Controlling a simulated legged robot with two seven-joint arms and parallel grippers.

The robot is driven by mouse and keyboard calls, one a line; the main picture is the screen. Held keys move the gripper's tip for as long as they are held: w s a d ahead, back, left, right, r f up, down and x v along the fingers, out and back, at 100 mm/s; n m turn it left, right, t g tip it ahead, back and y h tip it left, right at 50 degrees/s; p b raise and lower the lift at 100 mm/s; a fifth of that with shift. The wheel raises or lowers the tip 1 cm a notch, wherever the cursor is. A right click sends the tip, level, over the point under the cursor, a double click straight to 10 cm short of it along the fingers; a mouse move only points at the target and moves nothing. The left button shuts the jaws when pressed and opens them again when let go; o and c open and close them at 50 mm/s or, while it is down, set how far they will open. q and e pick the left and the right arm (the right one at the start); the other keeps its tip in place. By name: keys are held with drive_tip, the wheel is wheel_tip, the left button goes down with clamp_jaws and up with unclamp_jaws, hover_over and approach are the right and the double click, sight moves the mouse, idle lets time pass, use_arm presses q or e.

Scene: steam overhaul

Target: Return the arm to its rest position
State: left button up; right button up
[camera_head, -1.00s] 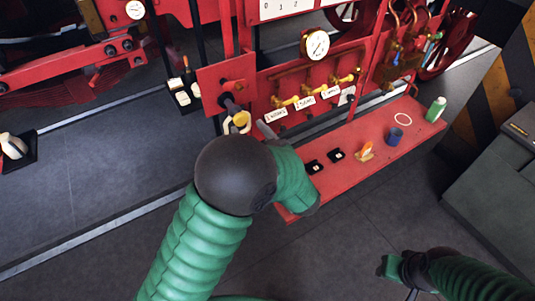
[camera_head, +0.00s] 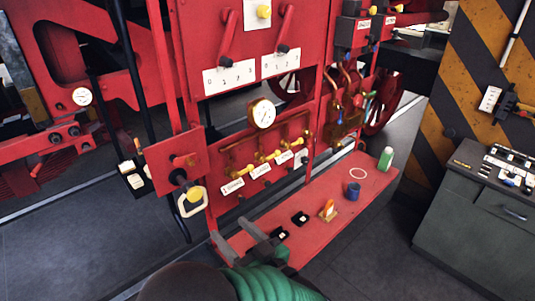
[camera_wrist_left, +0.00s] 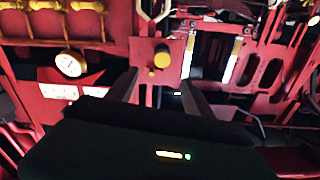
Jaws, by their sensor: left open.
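My left arm comes in at the bottom of the head view, its green sleeve (camera_head: 265,284) at the lower edge. My left gripper (camera_head: 231,230) is open, with nothing between its fingers, by the left end of the red shelf (camera_head: 318,232). It is right of and below the pale ring with a yellow knob (camera_head: 192,202) on the red panel. In the left wrist view the two dark fingers (camera_wrist_left: 159,77) stand apart, and a yellow knob (camera_wrist_left: 162,59) shows beyond and between them. My right gripper is out of view.
A gauge (camera_head: 262,113) and brass valves (camera_head: 265,160) stand above. A grey cabinet (camera_head: 470,225) is right; floor between is clear.

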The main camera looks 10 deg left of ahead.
use_arm(q)
drive_tip(key=w+d+f+m+t+h+b, duration=0.25)
drive_tip(key=w+f+h+b, duration=0.25)
drive_tip(key=w+f+h, duration=0.3)
wheel_tip(320, 180, down, 9)
drive_tip(key=s+m+g+h+b, duration=0.2)
drive_tip(key=m+g+h+b, duration=0.1)
drive_tip(key=m+h, duration=0.15)
drive_tip(key=s+a+f+g+b, duration=0.1)
drive_tip(key=s+a+f+g, duration=0.1)
drive_tip(key=s+f, duration=0.2)
drive_tip(key=s+a+f+m+g+h+b, duration=0.1)
drive_tip(key=s+a+f+g, duration=0.1)
drive_tip(key=s, duration=0.6)
drive_tip(key=s+a+f+g+b, duration=0.1)
drive_tip(key=s+a+f+g, duration=0.1)
drive_tip(key=s+f+g, duration=0.2)
drive_tip(key=s+f, duration=0.2)
drive_tip(key=s, duration=0.1)
drive_tip(key=shift+a, duration=0.25)
drive_tip(key=shift+a+h, duration=0.2)
drive_tip(key=shift+h, duration=0.05)
drive_tip(key=shift+d, duration=0.15)
drive_tip(key=shift+c, duration=0.2)
